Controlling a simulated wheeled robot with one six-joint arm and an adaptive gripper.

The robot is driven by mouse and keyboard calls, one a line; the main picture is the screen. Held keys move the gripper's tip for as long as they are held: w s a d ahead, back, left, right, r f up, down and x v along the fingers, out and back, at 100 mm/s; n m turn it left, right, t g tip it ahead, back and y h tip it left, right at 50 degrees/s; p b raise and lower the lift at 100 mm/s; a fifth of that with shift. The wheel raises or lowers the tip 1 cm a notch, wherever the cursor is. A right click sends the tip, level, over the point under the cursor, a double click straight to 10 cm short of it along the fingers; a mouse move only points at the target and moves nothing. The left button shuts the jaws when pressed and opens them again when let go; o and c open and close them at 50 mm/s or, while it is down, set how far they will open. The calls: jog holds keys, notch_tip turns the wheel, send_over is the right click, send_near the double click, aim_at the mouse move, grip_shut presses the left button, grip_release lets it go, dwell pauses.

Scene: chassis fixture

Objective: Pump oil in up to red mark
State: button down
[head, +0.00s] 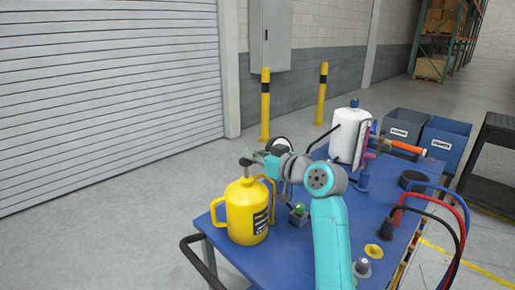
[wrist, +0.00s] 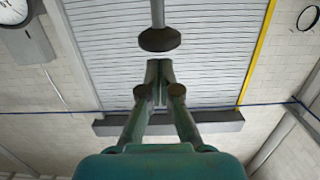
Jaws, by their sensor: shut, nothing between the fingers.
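A yellow oil can (head: 247,212) with side handles and a dark label stands at the near left of the blue cart. A dark pump knob (head: 246,161) tops its rod. In the wrist view the dark round knob (wrist: 160,39) on its grey rod appears just beyond my fingertips, seemingly apart from them. My gripper (head: 259,157) is shut and empty beside the knob; its fingers meet in the wrist view (wrist: 159,70). A white tank (head: 350,132) with a blue cap stands farther back on the cart. No red mark can be made out.
The blue cart top (head: 287,241) also holds a small box with a green button (head: 298,212), a yellow knob (head: 373,251) and red, blue and black hoses (head: 437,213). Grey-blue bins (head: 446,138) stand behind at right. A round white dial (head: 279,143) shows behind my wrist.

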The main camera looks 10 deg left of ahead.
jog(key=shift+f, duration=0.35)
jog(key=shift+f, duration=0.1)
jog(key=shift+f, duration=1.8)
jog(key=shift+r, duration=0.35)
jog(key=s+d+r, duration=0.5)
jog(key=s+d, duration=0.1)
jog(key=d, duration=0.2)
jog(key=shift+s, duration=0.2)
jog(key=shift+d, duration=0.1)
